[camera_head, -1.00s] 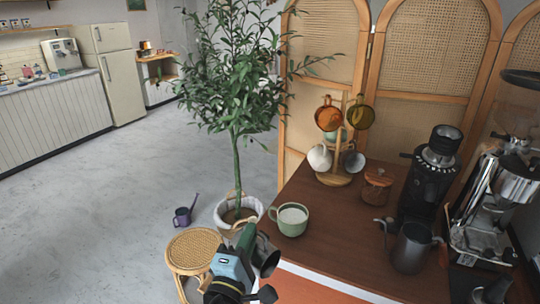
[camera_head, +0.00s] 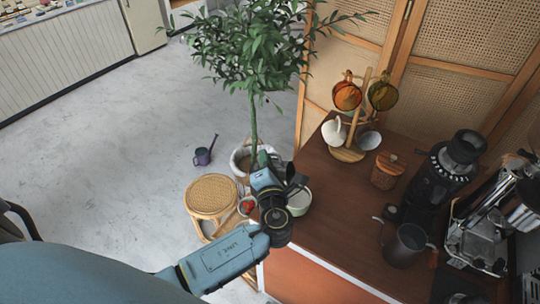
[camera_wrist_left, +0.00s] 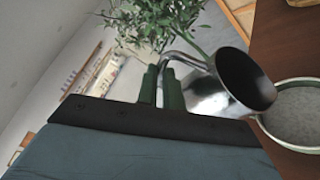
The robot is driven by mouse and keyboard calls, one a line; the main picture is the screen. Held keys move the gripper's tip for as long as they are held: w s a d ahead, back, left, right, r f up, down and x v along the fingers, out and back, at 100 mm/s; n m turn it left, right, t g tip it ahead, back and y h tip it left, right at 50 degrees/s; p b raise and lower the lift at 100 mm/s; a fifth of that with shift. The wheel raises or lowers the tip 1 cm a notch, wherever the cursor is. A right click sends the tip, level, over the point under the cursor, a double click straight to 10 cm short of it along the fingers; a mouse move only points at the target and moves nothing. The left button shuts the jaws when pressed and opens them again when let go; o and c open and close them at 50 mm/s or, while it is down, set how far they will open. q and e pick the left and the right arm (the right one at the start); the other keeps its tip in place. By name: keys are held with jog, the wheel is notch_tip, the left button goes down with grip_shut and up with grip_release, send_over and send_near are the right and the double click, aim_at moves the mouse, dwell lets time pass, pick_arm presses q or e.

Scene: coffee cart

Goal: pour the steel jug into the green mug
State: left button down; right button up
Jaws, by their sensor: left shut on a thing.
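The steel jug (camera_wrist_left: 215,92) is in my left gripper (camera_wrist_left: 163,88), whose green fingers are shut on its handle. The jug is tilted, with its dark mouth towards the green mug (camera_wrist_left: 292,147). In the wrist view its rim is right beside or over the mug's near rim; no stream shows. The mug stands upright on the cart's left edge with pale grey-white contents. In the head view my left gripper (camera_head: 281,184) partly covers the mug (camera_head: 300,206) and most of the jug. My right gripper is not in view.
On the brown cart top (camera_head: 330,225) stand a grey pitcher (camera_head: 405,245), a black grinder (camera_head: 445,172), an espresso machine (camera_head: 485,235), a wooden jar (camera_head: 386,172) and a mug tree (camera_head: 349,154). A potted tree (camera_head: 252,125) and wicker stool (camera_head: 211,195) stand left of the cart.

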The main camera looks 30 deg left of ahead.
pick_arm(q)
jog(key=a+n+b, duration=0.1)
jog(key=a+f+b, duration=0.1)
jog(key=shift+s+f+n+g+h+b, duration=0.25)
jog(key=shift+f+n+g+h+b, duration=0.05)
jog(key=shift+n+h, duration=0.1)
jog(key=n+b, duration=0.1)
jog(key=a+f+n+b, duration=0.1)
jog(key=b, duration=0.1)
jog(key=shift+s+a+g+h, duration=0.1)
jog(key=shift+a+g+h, duration=0.2)
jog(key=shift+g+h, duration=0.1)
jog(key=n+h+p, duration=0.1)
jog(key=n+p, duration=0.1)
jog(key=a+f+n+h+p, duration=0.1)
jog(key=n+h+p, duration=0.2)
jog(key=n+p, duration=0.1)
jog(key=p, duration=0.1)
jog(key=shift+s+a+f+g+h, duration=0.1)
jog(key=shift+a+f+g+h, duration=0.2)
jog(key=shift+a+f+h, duration=0.1)
jog(key=shift+d, duration=0.1)
